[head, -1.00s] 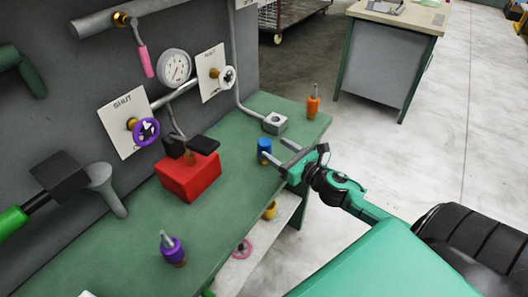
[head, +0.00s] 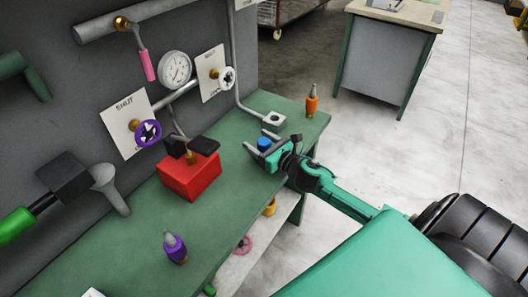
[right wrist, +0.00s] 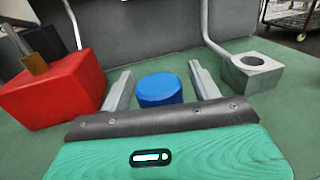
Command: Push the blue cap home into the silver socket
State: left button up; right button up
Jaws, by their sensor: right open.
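The blue cap (head: 264,143) stands on the green bench near its front edge. My right gripper (head: 262,142) is open around it, one finger on each side. In the right wrist view the blue cap (right wrist: 159,89) sits between the two grey fingers (right wrist: 159,85), with gaps visible on both sides. The silver socket (head: 274,121) is a grey block with a round hole in its top, just beyond the cap. In the right wrist view the socket (right wrist: 250,72) is to the right of the fingers, its hole empty. My left gripper is not in view.
A red block (head: 190,176) with black pads stands left of the cap. An orange bottle-like item (head: 311,105) is near the bench's far corner, a purple one (head: 174,248) near the front. Valve wheels and a gauge (head: 175,68) are on the grey panel.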

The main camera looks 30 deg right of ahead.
jog(key=c, duration=1.2)
jog(key=shift+r, duration=0.1)
